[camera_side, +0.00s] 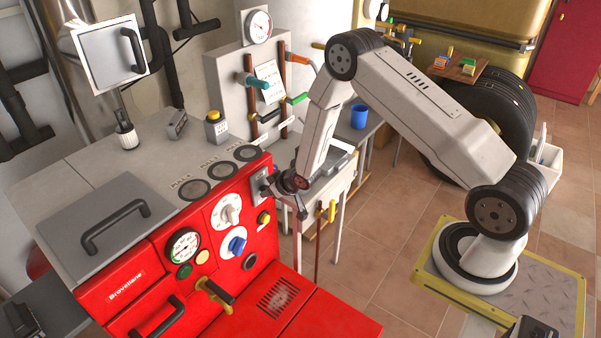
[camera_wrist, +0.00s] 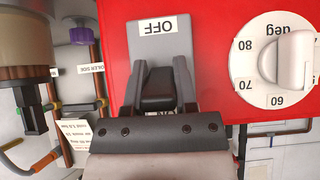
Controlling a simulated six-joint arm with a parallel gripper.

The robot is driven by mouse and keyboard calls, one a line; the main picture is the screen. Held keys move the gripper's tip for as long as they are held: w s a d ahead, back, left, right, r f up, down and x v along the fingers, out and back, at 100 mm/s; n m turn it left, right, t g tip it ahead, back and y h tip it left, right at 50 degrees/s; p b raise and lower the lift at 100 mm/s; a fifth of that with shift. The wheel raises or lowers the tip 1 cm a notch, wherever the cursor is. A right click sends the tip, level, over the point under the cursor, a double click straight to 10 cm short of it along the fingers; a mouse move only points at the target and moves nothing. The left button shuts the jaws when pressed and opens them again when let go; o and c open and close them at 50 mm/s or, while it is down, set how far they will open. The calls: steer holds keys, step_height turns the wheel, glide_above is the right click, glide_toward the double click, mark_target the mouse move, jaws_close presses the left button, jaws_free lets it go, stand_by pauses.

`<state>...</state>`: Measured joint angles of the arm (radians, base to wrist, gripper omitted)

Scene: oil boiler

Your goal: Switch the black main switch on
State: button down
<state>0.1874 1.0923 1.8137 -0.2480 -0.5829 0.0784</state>
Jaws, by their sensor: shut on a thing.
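The black main switch (camera_wrist: 158,90) sits on a grey plate (camera_wrist: 140,42) on the red boiler front in the wrist view. An OFF label (camera_wrist: 163,26) shows at the top of the plate in this upside-down view. Another label, partly hidden, shows behind the lower end of the lever. My gripper (camera_wrist: 161,76) has one finger on each side of the black lever and is shut on it. Which way the lever is thrown I cannot tell. In the side view my gripper (camera_side: 284,185) is at the plate (camera_side: 261,184), and the lever is hidden behind it.
A white temperature knob (camera_wrist: 293,60) is close beside the plate. A blue knob (camera_side: 237,243) and a round gauge (camera_side: 183,246) are on the same red panel (camera_side: 150,265). A grey cabinet (camera_side: 228,92) with pipes stands behind. Open tiled floor (camera_side: 390,250) lies below my arm.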

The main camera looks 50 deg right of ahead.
steer(key=shift+r+g, duration=0.15)
steer(key=shift+g, duration=0.45)
steer(key=shift+c, duration=2)
jaws_free()
steer(key=shift+r, duration=0.1)
steer(key=v, duration=0.7)
steer(key=shift+r, duration=0.3)
steer(key=shift+s, duration=0.1)
